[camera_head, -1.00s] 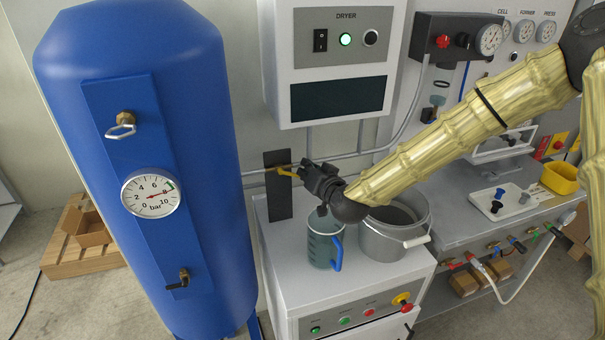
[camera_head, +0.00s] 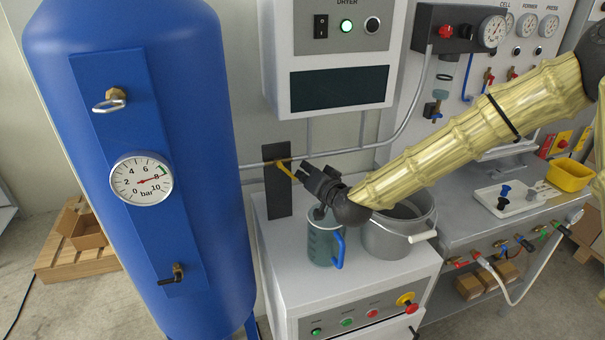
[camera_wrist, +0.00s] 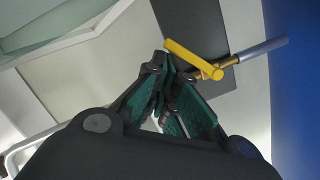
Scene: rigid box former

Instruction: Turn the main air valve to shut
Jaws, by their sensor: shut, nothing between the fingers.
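The main air valve is a brass body with a yellow lever (camera_head: 286,171), on the pipe in front of a dark upright plate (camera_head: 277,203). In the head view the lever slopes down to the right from its pivot, at an angle to the pipe. My gripper (camera_head: 306,175) is shut and empty, just right of the lever's free end. In the wrist view the yellow lever (camera_wrist: 192,58) lies just beyond my closed fingertips (camera_wrist: 166,66), with its free end at upper left. I cannot tell whether the fingertips touch it.
The blue tank (camera_head: 215,190) with its pressure gauge (camera_head: 141,179) stands to the left. The dryer box (camera_head: 330,60) hangs above. A clear jug (camera_head: 321,243) with a blue handle and a grey pot (camera_head: 395,238) stand on the cabinet below my gripper.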

